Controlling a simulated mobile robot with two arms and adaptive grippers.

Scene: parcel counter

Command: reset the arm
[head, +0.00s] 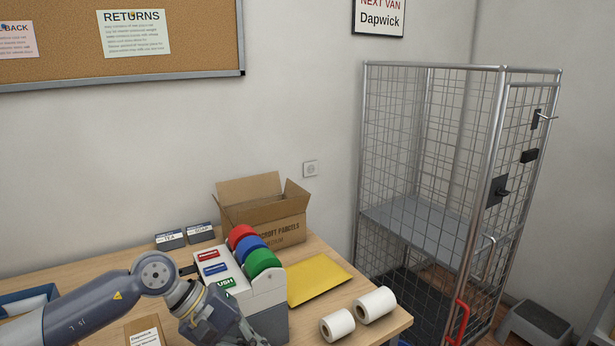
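My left arm reaches in from the left edge across the front of the wooden counter. Its gripper (246,335) is low in the head view, in front of the white tape dispenser (268,300) and overlapping its lower front in the picture. The fingers point down and right, and their tips are near the bottom edge of the frame. I cannot tell whether the fingers are open or shut, or whether they touch the dispenser. My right gripper is out of the frame.
On the counter (385,329) are an open cardboard box (262,228), a yellow envelope (318,280), two white rolls (375,304), two small labelled holders (170,239) and a labelled parcel (143,332). A wire cage (440,170) stands right of it, beside a grey step (537,324).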

